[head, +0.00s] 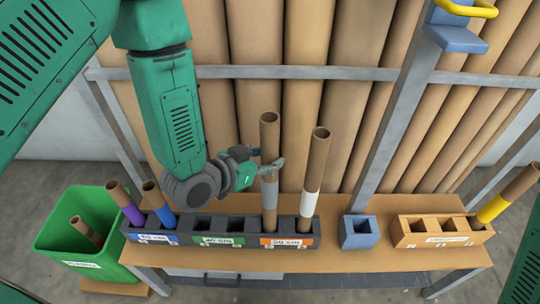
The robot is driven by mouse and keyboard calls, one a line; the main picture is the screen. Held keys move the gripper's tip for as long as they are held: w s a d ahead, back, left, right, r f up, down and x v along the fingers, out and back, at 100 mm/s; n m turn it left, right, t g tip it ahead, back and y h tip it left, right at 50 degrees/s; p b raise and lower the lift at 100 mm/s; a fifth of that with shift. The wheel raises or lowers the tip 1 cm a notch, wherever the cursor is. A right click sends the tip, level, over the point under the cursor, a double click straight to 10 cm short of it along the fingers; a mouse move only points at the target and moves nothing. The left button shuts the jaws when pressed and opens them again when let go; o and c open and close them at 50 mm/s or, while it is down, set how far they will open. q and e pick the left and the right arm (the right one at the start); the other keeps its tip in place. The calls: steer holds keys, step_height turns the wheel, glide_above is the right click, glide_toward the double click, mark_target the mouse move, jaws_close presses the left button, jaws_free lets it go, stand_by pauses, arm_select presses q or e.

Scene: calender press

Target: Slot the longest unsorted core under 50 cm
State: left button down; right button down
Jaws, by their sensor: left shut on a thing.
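My left gripper (268,166) is shut on a brown core with a grey band (269,192), near its upper half. That core is upright, and its lower end is at the left slot of the orange-labelled section of a dark rack (222,254). How deep it sits is hard to tell. A white-banded core (313,185) stands in the slot to its right. A purple-banded core (130,210) and a blue-banded core (160,207) stand in the blue-labelled section at the left. The green-labelled middle section shows empty slots. My right gripper is out of the picture.
A green bin (52,238) at the left holds a brown core (86,231). A small blue block (358,231) and a tan holder (405,234) stand on the bench (335,260). A yellow-banded core (494,208) leans at the holder's right end. Large rolls (352,110) and a rail stand behind.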

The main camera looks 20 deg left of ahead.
arm_select(q)
steer(key=shift+a+f, duration=0.1)
steer(key=shift+f, duration=0.3)
steer(key=shift+d+f+b, duration=0.2)
steer(key=shift+f+b, duration=0.25)
steer(key=shift+b, duration=0.15)
steer(key=shift+a+f+b, duration=0.1)
steer(key=shift+f+b, duration=0.6)
steer(key=shift+f, duration=0.25)
steer(key=c, duration=0.9)
jaws_free()
steer(key=v, duration=0.7)
steer(key=shift+s, duration=0.2)
